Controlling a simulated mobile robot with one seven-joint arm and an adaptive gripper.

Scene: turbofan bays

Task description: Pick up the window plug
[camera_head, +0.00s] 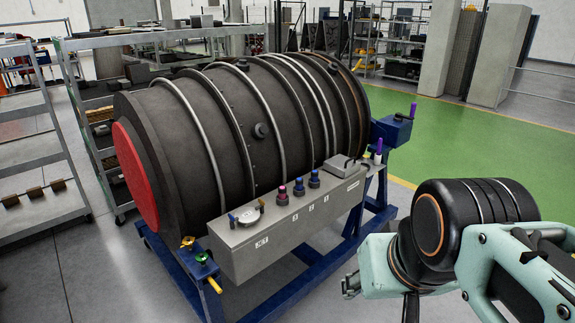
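Several small plug-like fittings stand on the long grey box on the near side of the dark engine barrel: a pink-topped one (282,195) and two blue-topped ones (299,187) (314,178). A round pale piece with blue and yellow ends (247,213) sits on the box's left end. I cannot tell which of these is the window plug. My arm reaches in at the lower right, apart from the box.
The engine barrel (215,120) with a red end cover (134,177) rests on a blue wheeled stand (290,296). Metal shelves (30,130) stand at left. The green floor (480,140) beyond at right is open.

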